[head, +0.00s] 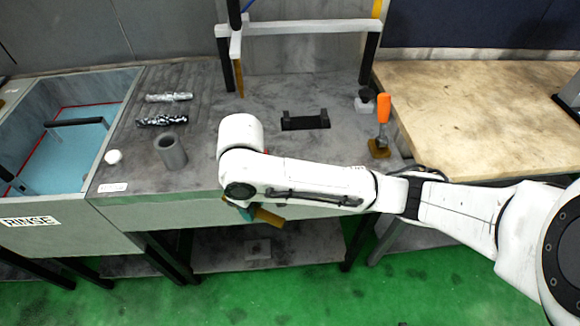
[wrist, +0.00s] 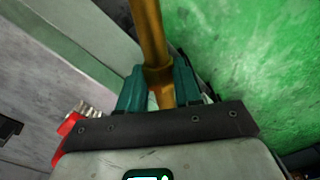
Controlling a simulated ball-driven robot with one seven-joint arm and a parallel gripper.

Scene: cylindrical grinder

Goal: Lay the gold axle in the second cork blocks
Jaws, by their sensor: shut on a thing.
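The gold axle (wrist: 150,40) runs up the wrist view between the teal fingers of my gripper (wrist: 160,82), which are shut on it. In the head view part of the axle (head: 268,216) shows below my white arm, in front of the bench's front edge; my gripper (head: 246,211) is mostly hidden by the arm. A black holder with two raised ends (head: 305,122) sits empty on the grey bench, behind my arm; it may be one set of the cork blocks, but I cannot tell its material.
A silver shaft (head: 168,97), a mottled dark shaft (head: 162,121), a grey cup (head: 171,152) and a white ball (head: 114,157) are on the bench's left. An orange-handled tool (head: 383,108) stands at right. A white rail (head: 300,28) crosses behind. The rinse tank (head: 40,222) is far left.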

